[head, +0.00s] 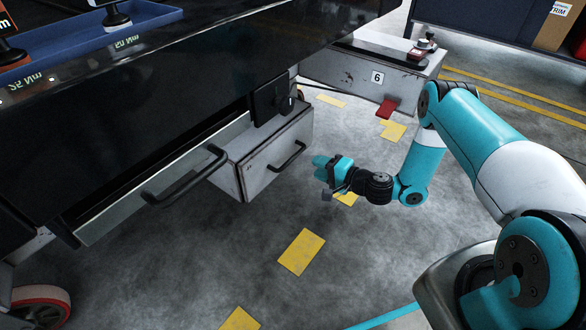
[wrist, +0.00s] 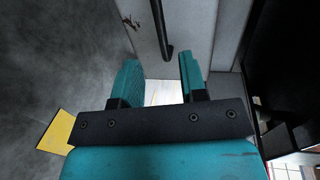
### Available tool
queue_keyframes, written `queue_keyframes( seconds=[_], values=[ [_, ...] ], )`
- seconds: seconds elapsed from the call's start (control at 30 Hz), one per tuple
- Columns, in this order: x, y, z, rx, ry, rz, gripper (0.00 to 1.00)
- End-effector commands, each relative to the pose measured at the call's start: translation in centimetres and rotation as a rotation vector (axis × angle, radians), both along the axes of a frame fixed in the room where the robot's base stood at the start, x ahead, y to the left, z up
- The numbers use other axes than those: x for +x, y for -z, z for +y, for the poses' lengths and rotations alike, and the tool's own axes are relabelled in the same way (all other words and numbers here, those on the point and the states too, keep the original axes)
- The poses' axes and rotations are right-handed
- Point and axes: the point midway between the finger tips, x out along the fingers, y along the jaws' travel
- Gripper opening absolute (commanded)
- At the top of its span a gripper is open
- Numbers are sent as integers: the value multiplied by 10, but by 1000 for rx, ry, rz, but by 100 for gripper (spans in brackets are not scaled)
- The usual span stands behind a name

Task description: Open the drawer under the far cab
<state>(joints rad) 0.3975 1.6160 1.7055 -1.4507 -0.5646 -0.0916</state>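A grey drawer front (head: 272,166) with a black bar handle (head: 287,158) sits beneath a black box-like unit (head: 271,100) at the far end of the black trolley. I cannot tell whether this drawer is shut or partly out. My gripper (head: 320,166) is just right of the handle in the head view, apart from it. In the wrist view the two teal fingers (wrist: 160,66) are spread with nothing between them. The handle (wrist: 160,28) shows ahead, lined up with the gap between the fingertips, against the grey front (wrist: 190,25).
A nearer drawer (head: 130,203) with its own black handle (head: 187,178) is at the left. A grey box marked 6 (head: 362,76) stands behind, with a red piece (head: 388,109) beside it. Open floor with yellow marks (head: 301,252) lies in front.

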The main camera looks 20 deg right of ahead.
Motion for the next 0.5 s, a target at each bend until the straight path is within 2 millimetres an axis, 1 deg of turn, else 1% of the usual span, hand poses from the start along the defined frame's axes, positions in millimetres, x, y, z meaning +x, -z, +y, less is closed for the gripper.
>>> queue_keyframes(
  seconds=[0.03,0.23,0.4,0.5],
  values=[
    [3,9,3,-1,-1,-2,39],
    [15,10,14,-2,-4,-4,39],
    [46,16,37,-3,-5,-6,39],
    [60,18,47,-1,-3,-6,39]
  ],
)
